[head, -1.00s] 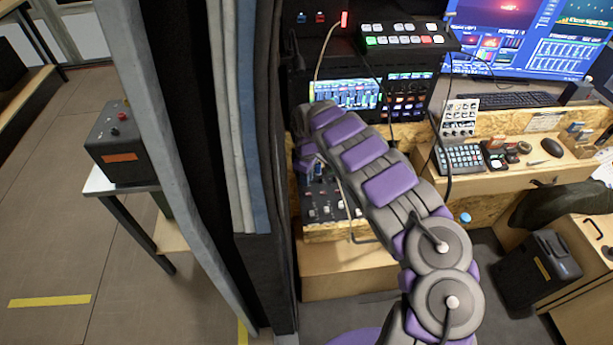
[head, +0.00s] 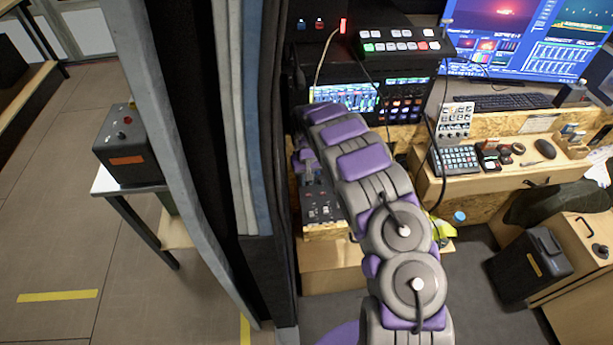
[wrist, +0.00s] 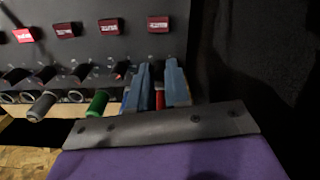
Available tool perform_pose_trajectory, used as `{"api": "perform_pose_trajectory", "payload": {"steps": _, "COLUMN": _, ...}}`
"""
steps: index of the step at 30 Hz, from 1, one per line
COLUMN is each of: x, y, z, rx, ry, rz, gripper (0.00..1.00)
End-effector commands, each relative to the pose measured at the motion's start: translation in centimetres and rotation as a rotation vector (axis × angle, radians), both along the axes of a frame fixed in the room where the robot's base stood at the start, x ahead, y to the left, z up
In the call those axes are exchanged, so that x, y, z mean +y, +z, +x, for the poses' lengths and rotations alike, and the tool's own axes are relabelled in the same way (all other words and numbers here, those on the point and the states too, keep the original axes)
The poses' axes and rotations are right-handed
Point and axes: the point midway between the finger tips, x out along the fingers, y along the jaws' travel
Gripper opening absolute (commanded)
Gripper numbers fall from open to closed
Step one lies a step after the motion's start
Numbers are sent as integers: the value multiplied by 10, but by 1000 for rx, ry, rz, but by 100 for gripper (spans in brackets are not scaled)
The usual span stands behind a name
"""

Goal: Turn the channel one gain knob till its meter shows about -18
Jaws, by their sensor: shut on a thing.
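In the wrist view my gripper (wrist: 160,90) has its two blue-grey fingers around a red knob (wrist: 160,101) at the right end of a row. The red knob shows only in part between the fingers. A green knob (wrist: 97,104) and a grey knob (wrist: 42,106) stand to its left, clear of the fingers. I cannot read which knob is channel one. In the head view my arm hides most of the gripper and the knobs. A lit screen with level bars (head: 345,97) stands behind the arm; its numbers are too small to read.
Red labels (wrist: 109,25) line the dark panel (wrist: 85,45) above the knobs. A dark curtain (head: 205,130) hangs close on the left of the arm. A switcher with lit buttons (head: 400,42), a keypad (head: 455,159) and monitors (head: 540,38) are to the right.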

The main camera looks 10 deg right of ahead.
Motion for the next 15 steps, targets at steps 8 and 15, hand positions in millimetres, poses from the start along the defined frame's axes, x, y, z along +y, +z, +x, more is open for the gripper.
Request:
{"api": "perform_pose_trajectory", "payload": {"steps": 8, "x": 1, "y": 1, "z": 0, "rx": -1, "ry": -237, "rz": 1, "gripper": 0}}
{"api": "perform_pose_trajectory", "payload": {"steps": 15, "x": 1, "y": 0, "z": 0, "rx": -1, "ry": -383, "rz": 0, "gripper": 0}}
